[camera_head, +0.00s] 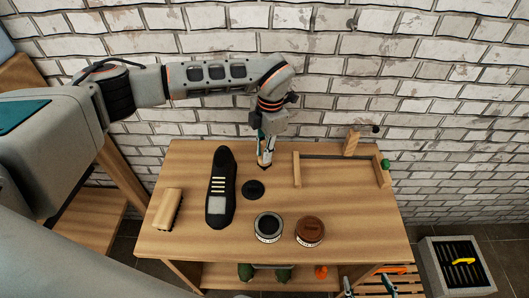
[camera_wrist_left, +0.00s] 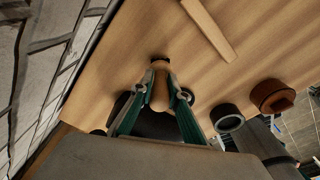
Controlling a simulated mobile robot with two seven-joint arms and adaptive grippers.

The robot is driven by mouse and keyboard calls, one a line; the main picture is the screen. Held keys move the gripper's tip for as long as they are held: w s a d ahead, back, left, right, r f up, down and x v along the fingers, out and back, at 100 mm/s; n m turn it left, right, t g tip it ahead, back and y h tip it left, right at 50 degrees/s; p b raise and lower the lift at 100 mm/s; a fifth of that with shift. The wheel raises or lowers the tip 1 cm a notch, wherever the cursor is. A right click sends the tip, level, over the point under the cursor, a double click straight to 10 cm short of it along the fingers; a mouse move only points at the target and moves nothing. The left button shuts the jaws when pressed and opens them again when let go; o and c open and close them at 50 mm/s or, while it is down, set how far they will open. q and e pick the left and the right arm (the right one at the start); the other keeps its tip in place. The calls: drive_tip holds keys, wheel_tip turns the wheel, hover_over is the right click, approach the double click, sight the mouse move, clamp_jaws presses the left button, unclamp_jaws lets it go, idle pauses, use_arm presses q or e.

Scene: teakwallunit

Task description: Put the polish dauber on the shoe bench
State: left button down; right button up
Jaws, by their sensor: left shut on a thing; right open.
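My left gripper (camera_head: 265,152) points down over the back of the wooden shoe bench (camera_head: 180,234) in the head view. It is shut on the polish dauber (camera_head: 264,160), a slim wooden piece largely hidden by the fingers. In the left wrist view the dauber's pale wooden handle (camera_wrist_left: 160,84) shows between the teal fingers of the left gripper (camera_wrist_left: 160,95). The dauber is close to the bench top; I cannot tell whether it touches. My right gripper (camera_head: 367,286) is at the lower edge of the head view, its fingertips apart and empty, in front of the bench.
On the bench are a wooden brush (camera_head: 168,209), a black shoe (camera_head: 220,187), a black disc (camera_head: 254,190), a grey-topped tin (camera_head: 268,227) and a brown-topped tin (camera_head: 309,231). A wooden rack (camera_head: 297,169) stands at right. A white brick wall (camera_head: 440,120) is close behind.

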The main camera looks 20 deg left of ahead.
use_arm(q)
drive_tip(key=shift+f, duration=0.3)
drive_tip(key=shift+f, duration=0.15)
drive_tip(key=c, duration=2)
unclamp_jaws()
drive_tip(key=shift+o, duration=0.2)
drive_tip(key=r, duration=0.8)
drive_tip(key=w+r, duration=0.1)
drive_tip(key=r, duration=0.3)
drive_tip(key=shift+d+r, duration=0.15)
drive_tip(key=shift+d, duration=0.2)
drive_tip(key=shift+s, duration=0.15)
